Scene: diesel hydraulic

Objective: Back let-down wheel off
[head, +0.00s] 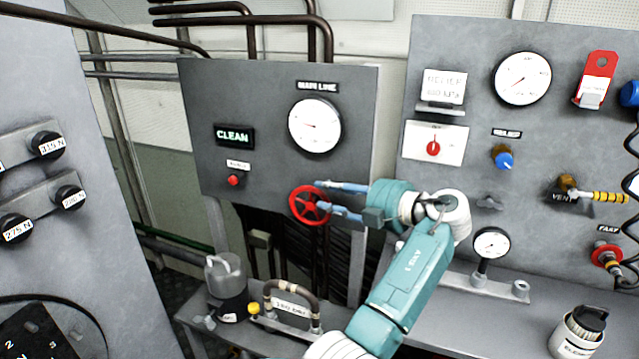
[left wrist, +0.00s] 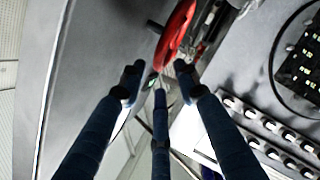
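A red spoked handwheel (head: 310,205) sits at the lower right of the grey panel under the MAIN LINE gauge. I cannot read a let-down label on it. My left gripper (head: 328,196) is at its right side with its blue fingers spread. The upper fingertip overlaps the wheel's upper right rim; I cannot tell whether it touches. In the left wrist view, the wheel (left wrist: 175,35) is seen edge-on just beyond the spread fingertips (left wrist: 158,75), and nothing is held between them. My right gripper is not in view.
Another red wheel (head: 606,256) is at the far right panel. A grey pot (head: 226,285) and a curved hose (head: 292,295) stand on the bench below.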

